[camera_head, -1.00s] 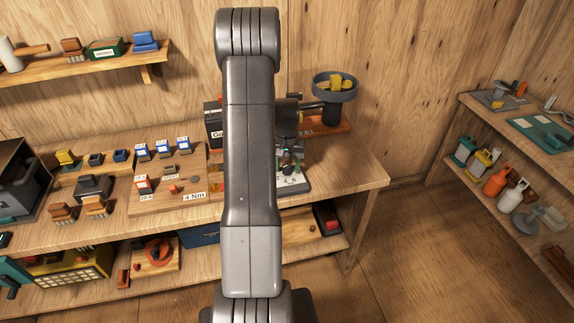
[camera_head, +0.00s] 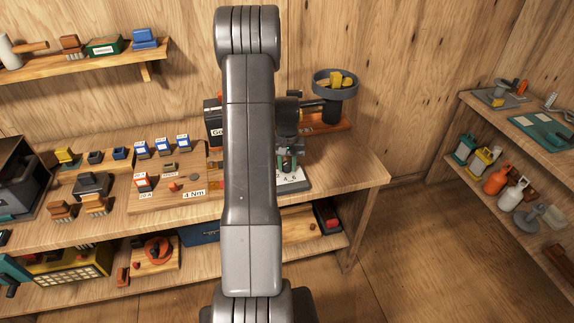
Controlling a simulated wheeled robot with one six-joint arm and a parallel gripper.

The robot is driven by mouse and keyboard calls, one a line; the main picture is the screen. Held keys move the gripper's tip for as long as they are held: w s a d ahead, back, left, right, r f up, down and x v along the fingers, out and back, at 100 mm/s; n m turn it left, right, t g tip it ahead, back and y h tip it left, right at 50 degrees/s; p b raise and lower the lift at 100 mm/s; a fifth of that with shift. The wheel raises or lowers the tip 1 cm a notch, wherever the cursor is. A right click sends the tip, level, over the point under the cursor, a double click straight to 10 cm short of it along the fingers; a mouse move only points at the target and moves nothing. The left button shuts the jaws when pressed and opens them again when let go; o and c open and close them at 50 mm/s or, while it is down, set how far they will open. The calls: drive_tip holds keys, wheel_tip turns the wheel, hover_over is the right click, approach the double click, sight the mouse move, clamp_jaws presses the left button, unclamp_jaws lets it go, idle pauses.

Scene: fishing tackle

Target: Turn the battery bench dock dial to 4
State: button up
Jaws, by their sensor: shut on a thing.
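The battery bench dock (camera_head: 294,183) is partly visible on the workbench, just right of my arm. Its pale face shows small numbers, with 4 and 6 readable. Its left part is hidden behind my arm. My gripper (camera_head: 288,163) points down over the dock, with its dark fingers and greenish tips close together. It is shut on the dial, which is mostly hidden between the fingers. I cannot read where the dial points.
A grey round tray (camera_head: 335,84) with yellow pieces stands behind the dock on the right. A wooden board (camera_head: 150,203) with small blocks and a "4 Nm" label lies to the left. The bench's right end (camera_head: 350,180) is clear.

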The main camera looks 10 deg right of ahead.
sight(287, 163)
drive_tip(key=n+b, duration=0.2)
drive_tip(key=n, duration=0.2)
drive_tip(key=shift+f, duration=0.1)
drive_tip(key=shift+n+b, duration=0.75)
drive_tip(key=shift+n, duration=1.15)
drive_tip(key=o, duration=1)
drive_tip(key=shift+r, duration=0.25)
wheel_tip(287, 163, up, 14)
drive_tip(key=shift+f+b, duration=0.2)
drive_tip(key=shift+b, duration=0.2)
drive_tip(key=shift+f, duration=0.15)
